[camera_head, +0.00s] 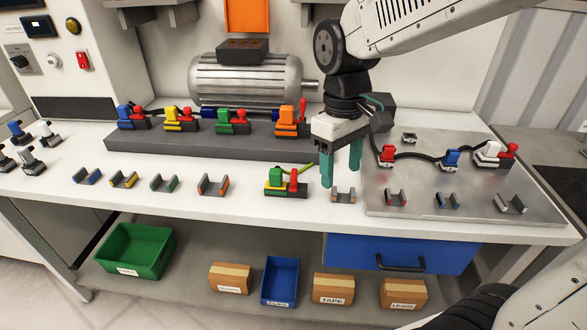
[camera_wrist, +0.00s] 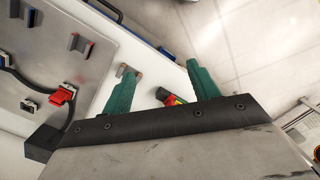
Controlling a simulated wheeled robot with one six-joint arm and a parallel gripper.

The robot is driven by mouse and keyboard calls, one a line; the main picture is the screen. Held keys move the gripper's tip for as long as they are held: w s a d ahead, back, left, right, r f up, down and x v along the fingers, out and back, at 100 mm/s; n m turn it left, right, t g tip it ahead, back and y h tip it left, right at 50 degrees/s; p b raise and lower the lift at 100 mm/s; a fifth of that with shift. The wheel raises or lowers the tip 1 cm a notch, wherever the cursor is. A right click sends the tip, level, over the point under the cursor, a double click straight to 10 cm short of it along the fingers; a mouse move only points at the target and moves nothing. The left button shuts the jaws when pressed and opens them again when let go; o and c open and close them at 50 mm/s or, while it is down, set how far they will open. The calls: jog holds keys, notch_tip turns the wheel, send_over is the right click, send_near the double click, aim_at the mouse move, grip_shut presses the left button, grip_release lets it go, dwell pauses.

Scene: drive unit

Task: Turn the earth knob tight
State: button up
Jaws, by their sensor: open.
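A green terminal block with a red knob (camera_head: 293,180) and a yellow-green wire sits on the white bench front, left of my gripper; the wire suggests earth, but no label is readable. My gripper (camera_head: 341,172) has two teal fingers, open and empty, above the bench beside an empty grey cradle with orange edges (camera_head: 343,195). In the wrist view, the fingers (camera_wrist: 160,66) are spread apart. Part of the red and green block (camera_wrist: 170,97) shows between them, partly hidden by the gripper body. I cannot tell the knob's tightness.
A grey rail (camera_head: 200,143) holds several coloured terminal blocks behind, before a grey motor (camera_head: 246,80). A metal plate (camera_head: 460,180) at right carries red, blue and white blocks joined by black cable. Several empty cradles (camera_head: 164,184) line the bench front. Bins and boxes stand below.

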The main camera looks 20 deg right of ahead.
aim_at(294, 173)
jog(key=w+a+n, duration=0.1)
jog(key=w+n, duration=0.1)
jog(key=w, duration=0.2)
jog(key=w+a+f+n, duration=0.1)
jog(key=w+a+n, duration=0.1)
jog(key=w+n, duration=0.1)
jog(key=w+a+f+n+t, duration=0.1)
jog(key=w+a+n, duration=0.1)
jog(key=w, duration=0.4)
jog(key=shift+w+a+f, duration=0.1)
jog(key=shift+a+f, duration=0.05)
jog(key=shift+n, duration=0.6)
jog(key=shift+f, duration=0.45)
notch_tip(294, 173, down, 7)
jog(key=shift+r, duration=0.1)
jog(key=c, duration=1)
